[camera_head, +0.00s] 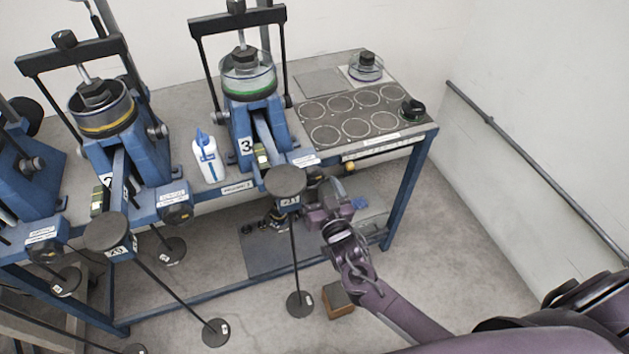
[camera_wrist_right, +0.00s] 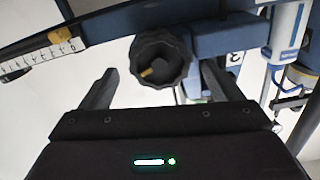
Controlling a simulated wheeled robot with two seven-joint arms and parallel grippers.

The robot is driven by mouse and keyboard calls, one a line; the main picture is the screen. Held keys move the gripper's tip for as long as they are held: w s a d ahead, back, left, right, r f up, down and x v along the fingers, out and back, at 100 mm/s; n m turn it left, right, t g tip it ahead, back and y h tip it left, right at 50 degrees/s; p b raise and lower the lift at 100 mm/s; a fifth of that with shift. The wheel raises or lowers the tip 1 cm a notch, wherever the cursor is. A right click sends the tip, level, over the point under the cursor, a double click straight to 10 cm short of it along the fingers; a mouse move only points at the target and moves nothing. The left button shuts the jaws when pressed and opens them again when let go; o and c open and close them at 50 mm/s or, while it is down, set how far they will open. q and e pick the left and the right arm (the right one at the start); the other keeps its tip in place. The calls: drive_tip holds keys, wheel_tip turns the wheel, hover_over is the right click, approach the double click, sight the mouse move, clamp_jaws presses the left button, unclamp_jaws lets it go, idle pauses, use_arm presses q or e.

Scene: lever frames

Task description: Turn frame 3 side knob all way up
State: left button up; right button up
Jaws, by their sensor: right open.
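Frame 3 (camera_head: 247,120) is the blue lever frame nearest the right end of the bench, marked with a 3. Its side knob (camera_wrist_right: 160,58) is black and lobed, with a yellow mark (camera_wrist_right: 147,73) at its lower left in the right wrist view. In the head view the knob is hard to make out near my gripper. My right gripper (camera_head: 322,196) is at the bench's front edge, just right of frame 3's round black weight plate (camera_head: 286,180). Its jaws are open, one finger on each side of the knob in the wrist view. Contact cannot be told. My left gripper is not visible.
Frame 2 (camera_head: 120,140) and another blue frame stand to the left. A white bottle (camera_head: 207,160) stands between frames 2 and 3. A scale with a yellow slider (camera_wrist_right: 62,35) runs along the bench front. Weight hangers stand on the floor; floor at right is clear.

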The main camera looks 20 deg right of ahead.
drive_tip(key=shift+w, duration=0.9)
drive_tip(key=c, duration=1)
drive_tip(key=shift+m, duration=0.6)
drive_tip(key=o, duration=1)
